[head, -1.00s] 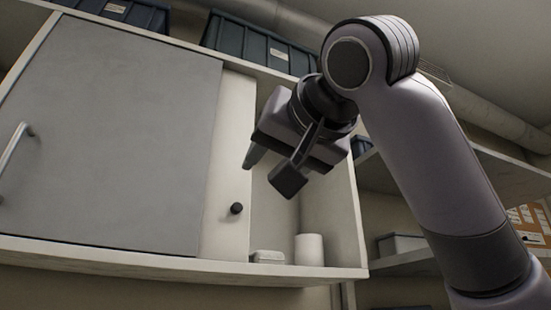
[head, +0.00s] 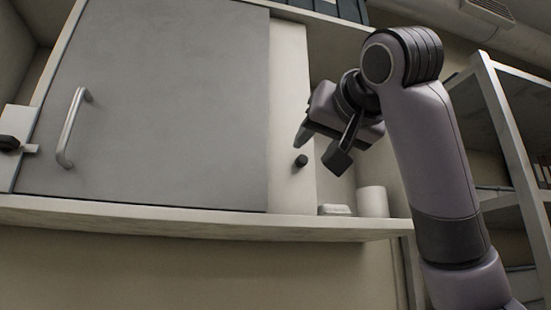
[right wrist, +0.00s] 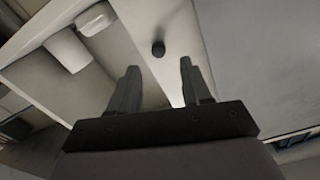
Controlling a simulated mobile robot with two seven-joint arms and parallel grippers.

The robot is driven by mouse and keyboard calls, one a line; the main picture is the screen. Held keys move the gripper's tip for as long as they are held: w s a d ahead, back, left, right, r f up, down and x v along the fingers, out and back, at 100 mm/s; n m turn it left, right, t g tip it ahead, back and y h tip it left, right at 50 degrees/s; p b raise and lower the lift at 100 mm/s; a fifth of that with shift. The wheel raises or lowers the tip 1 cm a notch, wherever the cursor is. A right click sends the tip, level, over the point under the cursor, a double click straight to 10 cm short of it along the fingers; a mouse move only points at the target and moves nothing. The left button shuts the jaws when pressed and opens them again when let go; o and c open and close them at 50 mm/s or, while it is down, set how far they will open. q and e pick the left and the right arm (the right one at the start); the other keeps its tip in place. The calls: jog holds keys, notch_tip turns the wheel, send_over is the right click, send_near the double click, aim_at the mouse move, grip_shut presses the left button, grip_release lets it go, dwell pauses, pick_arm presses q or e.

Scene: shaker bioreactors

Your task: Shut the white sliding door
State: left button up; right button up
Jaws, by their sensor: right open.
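The white sliding door (head: 287,110) shows as a narrow upright strip beside the grey door, which covers the rest of it. A black round knob (head: 301,160) sticks out near its lower right edge. Right of it the cabinet is open. My right gripper (head: 318,149) is open and empty, in front of the door's right edge and close to the knob. In the right wrist view the knob (right wrist: 158,48) appears between and beyond the two fingertips, apart from both. The door also shows there (right wrist: 160,20). My left gripper is not in view.
The grey door (head: 170,100) has a bar handle (head: 72,128). A white cylinder (head: 373,202) and a small white box (head: 334,210) stand in the open right part, on the cabinet's bottom board (head: 180,220). A shelf rack (head: 505,120) stands at right.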

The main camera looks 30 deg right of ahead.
aim_at(304, 159)
jog(key=p+x, duration=0.1)
jog(key=x, duration=0.2)
jog(key=p+x, duration=0.1)
jog(key=x, duration=0.1)
jog(key=shift+w+d+r, duration=0.1)
jog(key=shift+w+d, duration=0.3)
jog(key=shift+w, duration=0.45)
grip_shut()
